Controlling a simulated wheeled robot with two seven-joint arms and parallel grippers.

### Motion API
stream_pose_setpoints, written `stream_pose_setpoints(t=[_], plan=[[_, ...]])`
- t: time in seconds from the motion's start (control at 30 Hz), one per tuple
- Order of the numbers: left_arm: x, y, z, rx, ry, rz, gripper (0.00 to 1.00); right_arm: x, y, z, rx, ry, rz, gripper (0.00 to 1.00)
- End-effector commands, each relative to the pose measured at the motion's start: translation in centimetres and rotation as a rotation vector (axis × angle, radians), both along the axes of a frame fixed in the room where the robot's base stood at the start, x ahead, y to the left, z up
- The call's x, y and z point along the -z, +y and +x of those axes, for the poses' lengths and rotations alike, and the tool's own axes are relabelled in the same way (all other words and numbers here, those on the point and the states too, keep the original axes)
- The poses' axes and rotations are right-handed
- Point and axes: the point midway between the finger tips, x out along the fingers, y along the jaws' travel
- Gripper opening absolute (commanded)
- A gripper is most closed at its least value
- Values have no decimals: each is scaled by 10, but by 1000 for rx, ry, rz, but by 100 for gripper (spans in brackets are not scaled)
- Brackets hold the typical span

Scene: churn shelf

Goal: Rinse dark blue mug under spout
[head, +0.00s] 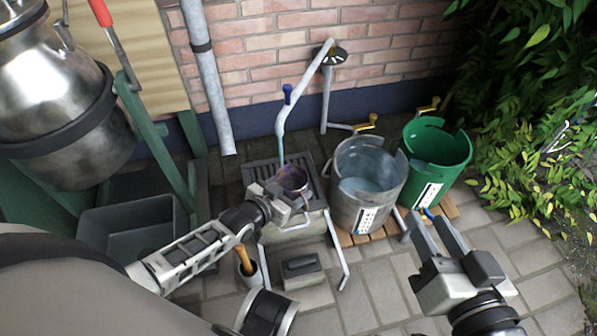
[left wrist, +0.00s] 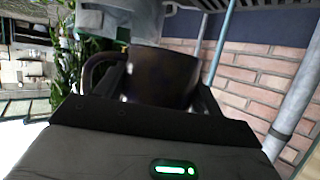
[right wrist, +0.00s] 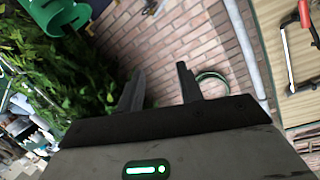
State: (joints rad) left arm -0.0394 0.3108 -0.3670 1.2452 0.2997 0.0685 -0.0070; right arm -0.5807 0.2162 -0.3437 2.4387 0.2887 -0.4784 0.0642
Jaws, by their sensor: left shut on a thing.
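The dark blue mug (head: 292,179) is in my left gripper (head: 284,196), over the slatted grate of the small stand (head: 262,173). The mug looks dark, almost purple-black, and also fills the middle of the left wrist view (left wrist: 160,78), with its handle on the left there. My left gripper is shut on it. The spout (head: 281,128) hangs from a grey pipe with a blue lever, and a pale blue stream shows below it, just left of and behind the mug. I cannot tell whether water enters the mug. My right gripper (head: 437,235) is open and empty, over the paving at the right.
A grey metal bucket of water (head: 368,208) and a green bucket (head: 436,165) stand on wooden slats right of the stand. A grey bin (head: 135,240) and a steel churn (head: 60,110) are at left. A pot with a wooden handle (head: 247,272) stands below. Paving at right is clear.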

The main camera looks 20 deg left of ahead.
Motion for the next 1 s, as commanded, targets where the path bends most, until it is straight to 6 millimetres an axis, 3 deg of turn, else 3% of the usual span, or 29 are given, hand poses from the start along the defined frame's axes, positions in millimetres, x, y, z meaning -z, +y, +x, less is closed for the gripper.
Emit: stream_pose_setpoints(t=[0.63,1.0], plan=[[12,34,46,1,-4,3,41,-13,7,6,-19,-94,193,36],[13,46,61,1,-3,1,41,-50,1,23,-9,-407,101,36]])
